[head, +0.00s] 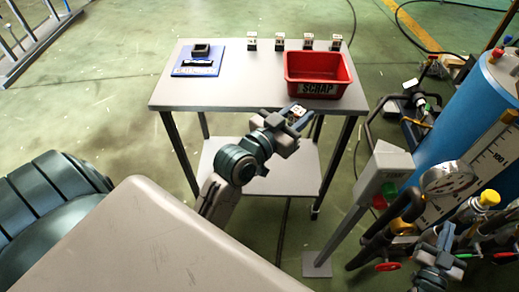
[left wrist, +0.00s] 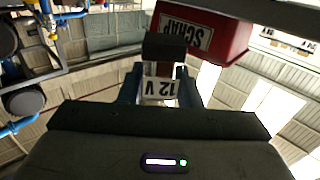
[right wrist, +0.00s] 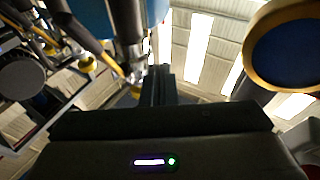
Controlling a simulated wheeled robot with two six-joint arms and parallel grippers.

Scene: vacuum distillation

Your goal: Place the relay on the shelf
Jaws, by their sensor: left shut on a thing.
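My left gripper (head: 298,116) is shut on a small pale relay (head: 297,112), in front of the red bin on the trolley and near the tabletop's front edge. In the left wrist view the relay (left wrist: 160,88) sits between the fingers, with an upside-down "12 V" label and a dark block beyond it. The grey trolley has a top (head: 230,93) and a lower shelf (head: 235,181).
A red bin (head: 346,93) marked SCRAP stands on the trolley's right side. A blue mat (head: 207,69) with a black block (head: 201,50) lies at the back left. The tabletop's front left is bare. A blue tank (head: 456,115), gauge (head: 447,179) and valves crowd the right.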

